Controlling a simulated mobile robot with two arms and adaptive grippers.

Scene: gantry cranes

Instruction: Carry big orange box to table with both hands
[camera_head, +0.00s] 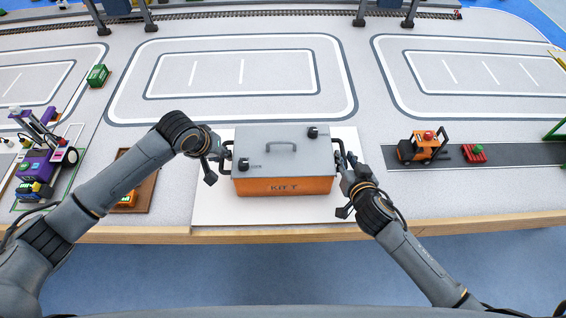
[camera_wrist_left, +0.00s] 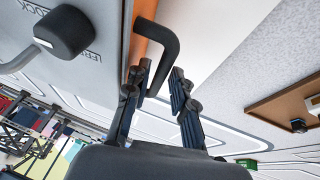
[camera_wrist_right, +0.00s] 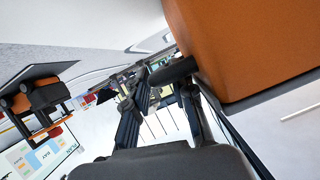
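The big orange box (camera_head: 290,187) has a grey lid with a top handle and black knobs. It sits level on a white board (camera_head: 212,208) at the table's front edge. A black side handle sticks out at each end. My left gripper (camera_head: 220,158) is at the left handle; in the left wrist view its fingers are apart, with the handle (camera_wrist_left: 168,42) reaching down between their tips. My right gripper (camera_head: 345,170) is at the right handle; in the right wrist view its fingers are apart, with the dark handle (camera_wrist_right: 172,72) at their tips. Contact is unclear.
An orange toy forklift (camera_head: 422,147) and a small red pallet (camera_head: 474,153) stand to the right. A brown tray (camera_head: 143,190) lies behind my left arm. A purple vehicle (camera_head: 38,165) is at far left. The marked lanes behind the box are clear.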

